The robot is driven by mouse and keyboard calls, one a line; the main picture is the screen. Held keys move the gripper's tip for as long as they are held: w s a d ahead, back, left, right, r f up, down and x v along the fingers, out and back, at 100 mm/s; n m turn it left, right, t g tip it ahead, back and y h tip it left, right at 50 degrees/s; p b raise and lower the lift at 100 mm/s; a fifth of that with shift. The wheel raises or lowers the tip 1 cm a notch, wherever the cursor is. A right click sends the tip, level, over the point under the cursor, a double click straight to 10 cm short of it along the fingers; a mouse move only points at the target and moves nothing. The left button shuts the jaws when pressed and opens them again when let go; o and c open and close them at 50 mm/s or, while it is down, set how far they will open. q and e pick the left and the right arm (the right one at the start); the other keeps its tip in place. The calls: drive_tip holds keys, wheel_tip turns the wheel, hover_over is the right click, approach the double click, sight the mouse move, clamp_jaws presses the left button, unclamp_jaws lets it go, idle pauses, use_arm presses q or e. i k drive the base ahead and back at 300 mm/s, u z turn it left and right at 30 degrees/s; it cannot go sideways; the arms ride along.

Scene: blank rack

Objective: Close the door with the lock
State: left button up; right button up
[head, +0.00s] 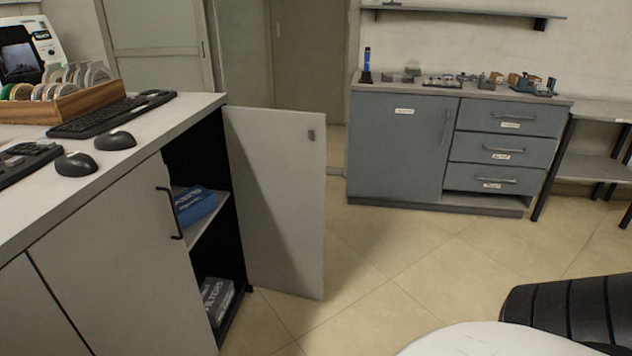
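A light grey cabinet door (277,200) stands wide open at the right end of the left-hand cabinet (115,270). A small dark lock (311,135) sits near the door's upper free edge. The open compartment shows a dark inside, a shelf (208,222) with a blue box (196,207) on it, and a grey box (217,298) lower down. A neighbouring door has a black bar handle (170,213). Neither of my grippers shows in the head view.
The worktop (190,112) holds a keyboard, mice and a wooden tray of discs. A blue-grey drawer cabinet (405,150) stands at the back. Tiled floor (400,260) is free around the open door. A black ribbed object (565,310) and a white rounded surface are at bottom right.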

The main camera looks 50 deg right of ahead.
sight(278, 176)
drive_tip(key=z, duration=2.4)
drive_tip(key=i, duration=4.35)
drive_tip(key=u, duration=3.75)
drive_tip(key=i, duration=0.55)
drive_tip(key=u, duration=0.95)
drive_tip(key=k, duration=0.55)
